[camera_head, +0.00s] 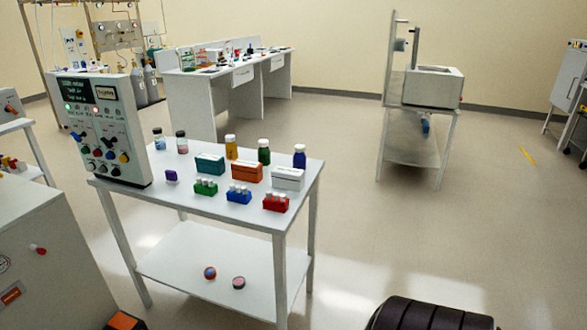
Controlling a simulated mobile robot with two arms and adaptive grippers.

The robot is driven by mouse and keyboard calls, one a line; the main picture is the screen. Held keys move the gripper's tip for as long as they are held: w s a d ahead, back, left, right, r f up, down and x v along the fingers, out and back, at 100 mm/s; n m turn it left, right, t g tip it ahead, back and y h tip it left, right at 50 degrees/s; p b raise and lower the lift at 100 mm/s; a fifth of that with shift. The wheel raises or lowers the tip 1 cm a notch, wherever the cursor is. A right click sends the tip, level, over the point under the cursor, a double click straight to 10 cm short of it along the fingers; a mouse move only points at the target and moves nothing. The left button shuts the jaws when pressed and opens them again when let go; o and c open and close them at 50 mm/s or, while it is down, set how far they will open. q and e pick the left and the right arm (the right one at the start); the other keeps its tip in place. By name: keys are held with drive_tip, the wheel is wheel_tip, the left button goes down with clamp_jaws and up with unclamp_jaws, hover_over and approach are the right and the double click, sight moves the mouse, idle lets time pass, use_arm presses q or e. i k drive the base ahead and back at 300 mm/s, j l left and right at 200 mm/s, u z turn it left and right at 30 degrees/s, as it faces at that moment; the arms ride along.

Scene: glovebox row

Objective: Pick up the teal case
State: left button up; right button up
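The teal case (209,164) is a small box on the top of a white two-level table (245,205). It lies at the left of a row with an orange case (247,173) and a white case (288,178), with small gaps between them. Nothing covers its front. Neither of my grippers is in view.
Several capped bottles (264,151) stand behind the cases. Green, blue and red vial racks (275,202) and a purple item (172,176) stand in front. A control panel (100,128) rises at the table's left. Open floor (385,235) lies to the right.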

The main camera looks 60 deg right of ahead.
sight(205, 163)
drive_tip(key=z, duration=1.5)
